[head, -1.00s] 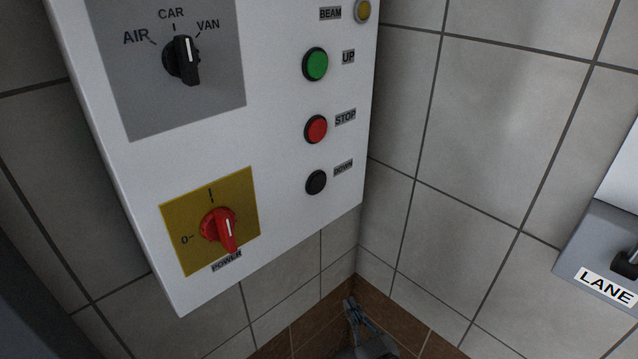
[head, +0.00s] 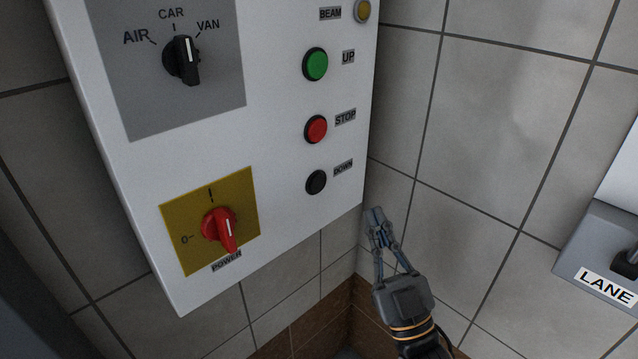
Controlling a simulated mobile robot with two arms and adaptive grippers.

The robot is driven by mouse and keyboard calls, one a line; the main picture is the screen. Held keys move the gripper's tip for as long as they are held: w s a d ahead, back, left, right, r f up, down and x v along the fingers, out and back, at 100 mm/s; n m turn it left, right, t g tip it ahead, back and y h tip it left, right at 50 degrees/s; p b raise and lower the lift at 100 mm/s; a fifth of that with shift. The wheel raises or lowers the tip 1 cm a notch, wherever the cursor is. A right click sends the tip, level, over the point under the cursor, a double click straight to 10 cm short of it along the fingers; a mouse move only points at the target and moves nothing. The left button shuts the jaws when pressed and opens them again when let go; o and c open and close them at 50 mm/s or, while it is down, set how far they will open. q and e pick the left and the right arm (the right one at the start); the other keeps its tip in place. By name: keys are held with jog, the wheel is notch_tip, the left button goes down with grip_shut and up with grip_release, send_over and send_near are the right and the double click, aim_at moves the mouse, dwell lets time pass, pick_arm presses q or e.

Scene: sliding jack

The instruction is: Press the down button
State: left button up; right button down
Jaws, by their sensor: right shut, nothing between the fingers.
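The down button (head: 316,182) is a round black button at the lower right of the white control panel (head: 280,220), beside its DOWN label (head: 343,168). Above it sit the red stop button (head: 316,129) and the green up button (head: 315,64). My right gripper (head: 375,214) is shut and empty, fingers pointing up. In the picture its tips lie to the right of and a little below the down button, by the panel's lower right corner, apart from the button. My left gripper is not in view.
A red power switch (head: 220,227) on a yellow plate and a black AIR/CAR/VAN selector (head: 183,60) are on the panel's left side. A grey box labelled LANE (head: 606,285) is at the right edge. Tiled walls meet in a corner behind my gripper.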

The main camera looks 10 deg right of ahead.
aim_at(317, 183)
jog(key=shift+w, duration=0.15)
jog(key=w+a, duration=0.4)
jog(key=w, duration=0.3)
jog(key=shift+w+a, duration=0.15)
jog(key=shift+a, duration=0.2)
dwell(1.4)
jog(key=shift+w+a, duration=0.2)
jog(key=shift+w, duration=0.15)
